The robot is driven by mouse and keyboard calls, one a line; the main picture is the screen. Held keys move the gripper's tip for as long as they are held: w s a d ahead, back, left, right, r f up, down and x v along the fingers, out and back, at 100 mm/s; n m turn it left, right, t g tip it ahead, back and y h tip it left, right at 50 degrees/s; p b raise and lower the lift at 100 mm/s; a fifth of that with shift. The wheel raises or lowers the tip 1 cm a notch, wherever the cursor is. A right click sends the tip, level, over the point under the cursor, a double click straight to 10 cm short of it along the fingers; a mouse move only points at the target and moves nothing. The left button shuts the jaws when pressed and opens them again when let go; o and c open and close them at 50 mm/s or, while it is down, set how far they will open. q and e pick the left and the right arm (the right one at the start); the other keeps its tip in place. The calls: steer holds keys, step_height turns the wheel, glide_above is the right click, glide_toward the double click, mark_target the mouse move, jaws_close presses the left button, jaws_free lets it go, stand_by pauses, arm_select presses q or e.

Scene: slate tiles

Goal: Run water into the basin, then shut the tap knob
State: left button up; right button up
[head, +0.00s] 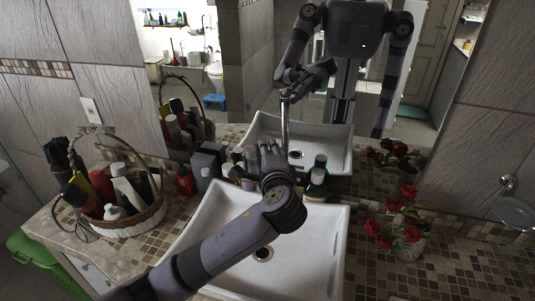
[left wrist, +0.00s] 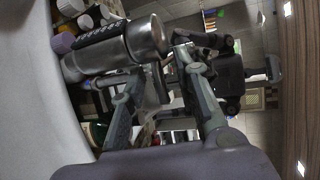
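The white basin (head: 315,240) stands on the tiled counter, with a dark round drain (head: 263,254). No water can be made out in it. The tall chrome tap (head: 284,122) rises behind the basin. In the left wrist view its metal body (left wrist: 115,50) lies across the upper left, close to my fingers. My left arm crosses the basin, and my left gripper (head: 264,160) is beside the tap. It also shows in the left wrist view (left wrist: 160,65), with its fingers apart. I cannot tell whether they touch the tap; the knob is not clear. My right gripper is not directly in view.
A wicker basket (head: 150,217) with bottles stands left of the basin. Several bottles stand behind the basin, including a green one (head: 317,178). Red flowers (head: 408,234) stand to the right. A large mirror (head: 240,70) behind the counter reflects my body and the room.

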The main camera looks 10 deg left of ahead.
arm_select(q)
steer(key=v, duration=1.2)
stand_by(0.9)
